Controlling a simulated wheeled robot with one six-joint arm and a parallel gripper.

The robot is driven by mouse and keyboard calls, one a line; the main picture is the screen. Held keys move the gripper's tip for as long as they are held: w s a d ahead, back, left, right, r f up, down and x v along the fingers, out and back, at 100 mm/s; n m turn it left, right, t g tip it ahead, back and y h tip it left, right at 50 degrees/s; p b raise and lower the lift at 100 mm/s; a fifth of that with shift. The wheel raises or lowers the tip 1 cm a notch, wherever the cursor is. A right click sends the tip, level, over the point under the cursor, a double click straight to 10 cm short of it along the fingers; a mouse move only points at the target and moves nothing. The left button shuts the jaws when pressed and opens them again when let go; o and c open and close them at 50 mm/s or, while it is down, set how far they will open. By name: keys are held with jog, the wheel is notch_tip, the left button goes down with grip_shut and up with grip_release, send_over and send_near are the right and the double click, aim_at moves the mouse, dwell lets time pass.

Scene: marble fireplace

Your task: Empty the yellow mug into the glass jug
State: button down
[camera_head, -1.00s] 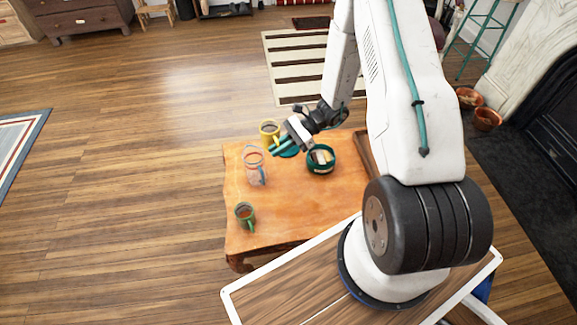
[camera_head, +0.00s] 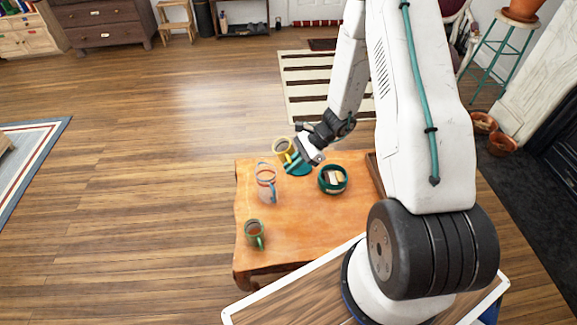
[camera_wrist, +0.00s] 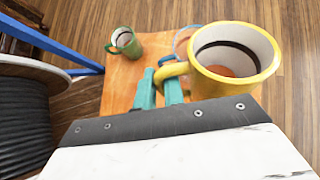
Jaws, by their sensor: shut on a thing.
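The yellow mug (camera_head: 281,147) is upright at the far left part of the orange wooden table (camera_head: 285,225). My gripper (camera_head: 290,163) is at its near right side. In the wrist view, the teal fingers (camera_wrist: 159,88) are shut on the handle of the yellow mug (camera_wrist: 262,74). A dark band and a brownish bottom show inside the mug. I cannot tell whether it touches the table. The glass jug (camera_head: 266,182), with a red and blue rim and blue handle, stands upright nearer than the mug. In the wrist view, the mug partly hides the jug (camera_wrist: 183,38).
A green mug (camera_head: 254,233) stands near the front left corner of the table. A dark green bowl (camera_head: 333,181) with pale pieces stands right of the jug. The table's middle front is clear.

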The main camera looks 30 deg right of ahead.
jog(key=h, duration=0.2)
jog(key=shift+r+h, duration=0.15)
jog(key=shift+h, duration=0.25)
jog(key=shift+f+g+h, duration=0.4)
jog(key=shift+f+h, duration=0.1)
jog(key=shift+f, duration=0.4)
jog(key=h, duration=0.2)
jog(key=a+f+h, duration=0.1)
jog(key=h, duration=0.1)
jog(key=shift+a+f+h, duration=0.1)
jog(key=shift+f+h, duration=0.1)
jog(key=shift+h, duration=0.1)
jog(key=shift+w+g+h, duration=0.1)
jog(key=shift+g+h, duration=0.2)
jog(key=shift+h, duration=0.1)
jog(key=shift+a+r+h, duration=0.1)
jog(key=shift+a+h, duration=0.3)
jog(key=shift+h, duration=0.4)
jog(key=shift+a+h, duration=0.4)
jog(key=shift+h, duration=0.4)
dwell(1.3)
jog(key=shift+w+a+r+g+h, duration=0.1)
jog(key=shift+a+r+g+h, duration=0.15)
jog(key=shift+h, duration=0.65)
dwell(1.6)
